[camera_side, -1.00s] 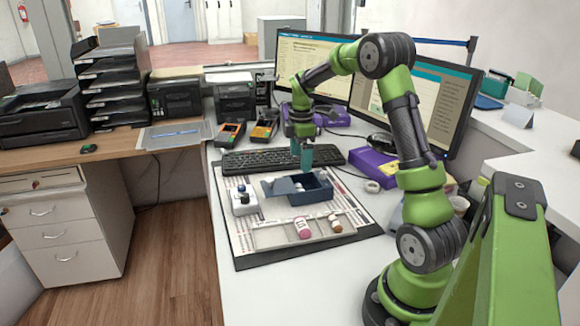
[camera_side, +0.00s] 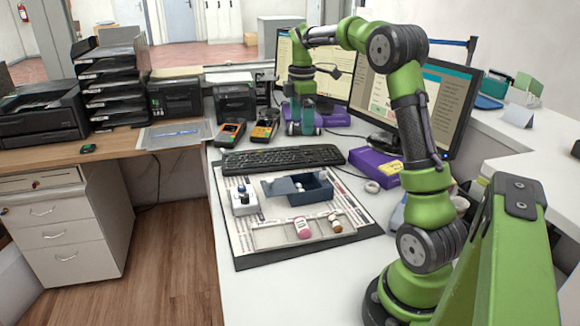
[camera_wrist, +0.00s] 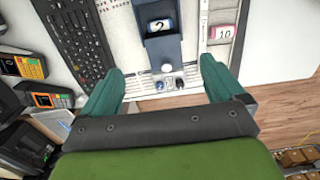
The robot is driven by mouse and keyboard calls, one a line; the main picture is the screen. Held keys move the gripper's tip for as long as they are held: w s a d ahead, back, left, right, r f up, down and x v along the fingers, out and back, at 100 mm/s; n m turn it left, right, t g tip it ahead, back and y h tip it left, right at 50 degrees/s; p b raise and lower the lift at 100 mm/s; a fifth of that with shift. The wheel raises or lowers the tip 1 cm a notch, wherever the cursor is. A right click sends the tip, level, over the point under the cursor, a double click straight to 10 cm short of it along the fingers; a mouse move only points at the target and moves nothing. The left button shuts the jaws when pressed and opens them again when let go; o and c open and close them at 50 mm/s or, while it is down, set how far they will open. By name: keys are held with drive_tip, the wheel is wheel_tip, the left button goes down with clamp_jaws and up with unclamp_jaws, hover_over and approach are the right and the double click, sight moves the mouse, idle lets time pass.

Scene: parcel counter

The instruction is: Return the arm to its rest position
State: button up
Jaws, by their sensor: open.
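My gripper (camera_side: 304,130) is raised behind the keyboard, in front of the monitors, with its teal fingers apart and nothing between them. In the wrist view my gripper (camera_wrist: 157,82) shows both fingers spread wide. The arm is bent, its elbow high at the right. The dark blue box (camera_side: 311,194) stands open on the mat, apart from my gripper, with a small pale item inside. In the wrist view the box (camera_wrist: 163,55) holds a white-and-blue item marked 2.
A white block with a dark top (camera_side: 244,202) stands left of the box. The keyboard (camera_side: 283,158), card terminals (camera_side: 229,134) and monitors (camera_side: 437,105) lie beyond.

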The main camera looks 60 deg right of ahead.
drive_tip(key=s+a+m+t+y, duration=0.1)
drive_tip(key=s+a+m+t, duration=0.2)
drive_tip(key=a, duration=1.1)
drive_tip(key=s+a+r+m+t+y, duration=0.1)
drive_tip(key=s+a+m+t, duration=0.3)
drive_tip(key=s+a+m, duration=0.6)
drive_tip(key=s+a, duration=0.1)
drive_tip(key=a, duration=0.4)
